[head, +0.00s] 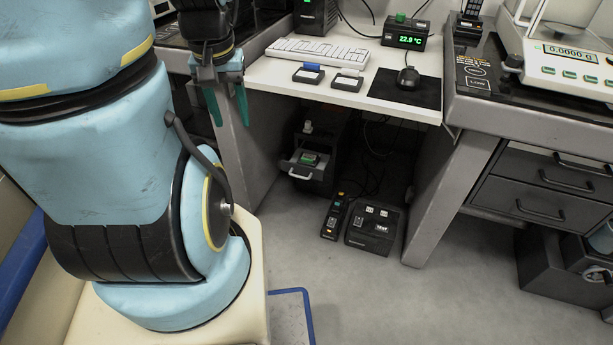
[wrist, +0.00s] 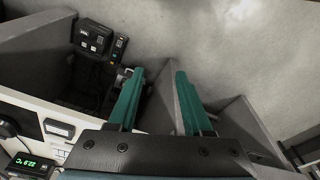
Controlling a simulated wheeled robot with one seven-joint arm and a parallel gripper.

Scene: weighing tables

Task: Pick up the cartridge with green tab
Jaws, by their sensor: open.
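A small dark cartridge with a green tab (head: 309,159) lies in a pulled-out drawer (head: 301,171) of a dark cabinet under the desk. My gripper (head: 228,104) points down in front of the desk's left side, above and to the left of that drawer. Its two teal fingers are apart with nothing between them; they also show in the wrist view (wrist: 158,76). In the wrist view my left finger covers part of the drawer area, and I cannot make out the green tab there.
On the desk (head: 268,77) lie a blue-tabbed cartridge (head: 308,74), a pale-tabbed one (head: 347,81), a keyboard (head: 318,50), a mouse (head: 408,78) and a temperature display (head: 407,38). A black box (head: 373,228) and a power strip (head: 335,216) are on the floor.

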